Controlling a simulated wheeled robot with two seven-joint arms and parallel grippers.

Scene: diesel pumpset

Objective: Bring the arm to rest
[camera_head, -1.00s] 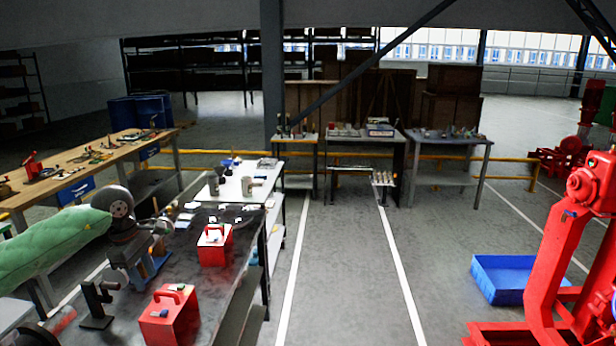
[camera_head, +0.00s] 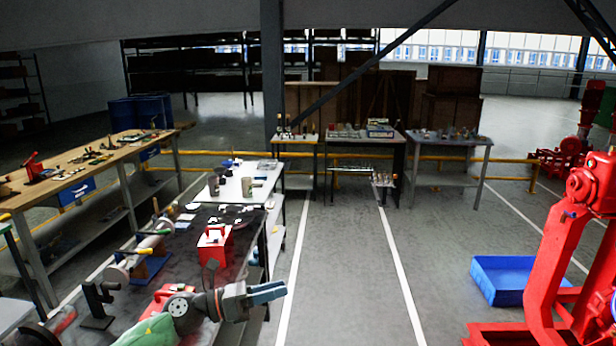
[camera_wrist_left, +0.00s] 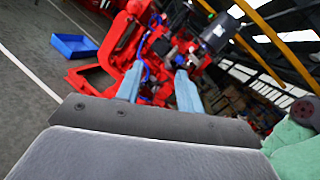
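My left arm, with its green sleeve (camera_head: 150,333), comes in at the bottom of the head view. My left gripper (camera_head: 270,292) has bluish fingers and points right, near the right edge of the dark workbench (camera_head: 185,265). In the left wrist view the two fingers of the left gripper (camera_wrist_left: 158,82) stand apart with nothing held between them. My right gripper is not in view.
Two red boxes (camera_head: 213,243) are on the dark workbench; my arm partly hides the nearer one. Behind it is a white table (camera_head: 235,190) with mugs. A blue bin (camera_head: 500,278) and a red machine (camera_head: 556,262) stand at right. The middle floor (camera_head: 345,260) is clear.

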